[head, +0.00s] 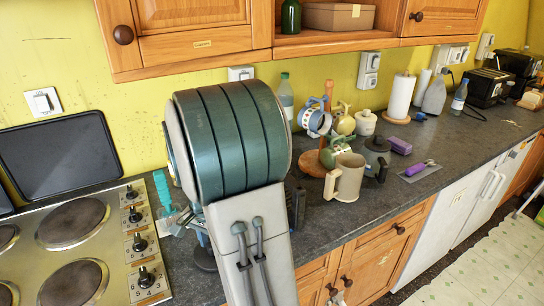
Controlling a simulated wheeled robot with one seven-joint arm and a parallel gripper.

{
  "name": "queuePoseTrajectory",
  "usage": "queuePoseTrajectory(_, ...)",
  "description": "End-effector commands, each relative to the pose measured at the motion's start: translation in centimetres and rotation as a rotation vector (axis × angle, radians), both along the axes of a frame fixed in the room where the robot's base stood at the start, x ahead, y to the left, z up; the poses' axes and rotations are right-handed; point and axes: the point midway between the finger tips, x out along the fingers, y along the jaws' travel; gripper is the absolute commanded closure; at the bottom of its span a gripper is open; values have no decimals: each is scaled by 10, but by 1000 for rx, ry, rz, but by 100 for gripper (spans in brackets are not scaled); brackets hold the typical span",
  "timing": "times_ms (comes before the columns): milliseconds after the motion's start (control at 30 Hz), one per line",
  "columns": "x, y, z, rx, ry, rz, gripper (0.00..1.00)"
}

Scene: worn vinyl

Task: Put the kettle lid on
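A dark grey kettle-like pot (377,152) stands on the counter right of centre, behind a beige mug. I cannot tell whether its top is open or covered. A green pot with a handle (335,151) stands just left of it. My large arm fills the middle of the head view and hides much of the counter behind it. Small grey parts show at the arm's left edge, perhaps part of my gripper (187,221); its fingers are not clear. A dark round piece (204,259) shows below them, mostly hidden. I cannot tell whether it is a lid.
A beige mug (345,177) and a wooden mug stand (328,98) are close to the pots. A hob (75,245) is at left, with a dark tray (58,155) behind it. Wall cabinets (190,30) hang above. Some counter in front of the mug is clear.

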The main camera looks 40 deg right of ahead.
Motion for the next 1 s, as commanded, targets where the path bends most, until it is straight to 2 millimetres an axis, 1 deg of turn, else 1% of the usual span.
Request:
queuePoseTrajectory(33, 0, 0, 0, 0, 0, 0, 82)
queuePoseTrajectory(67, 0, 0, 0, 0, 0, 0, 85)
queuePoseTrajectory(133, 0, 0, 0, 0, 0, 0, 85)
queuePoseTrajectory(167, 0, 0, 0, 0, 0, 0, 88)
queuePoseTrajectory(267, 0, 0, 2, 0, 0, 0, 88)
queuePoseTrajectory(1000, 0, 0, 46, 0, 0, 0, 88)
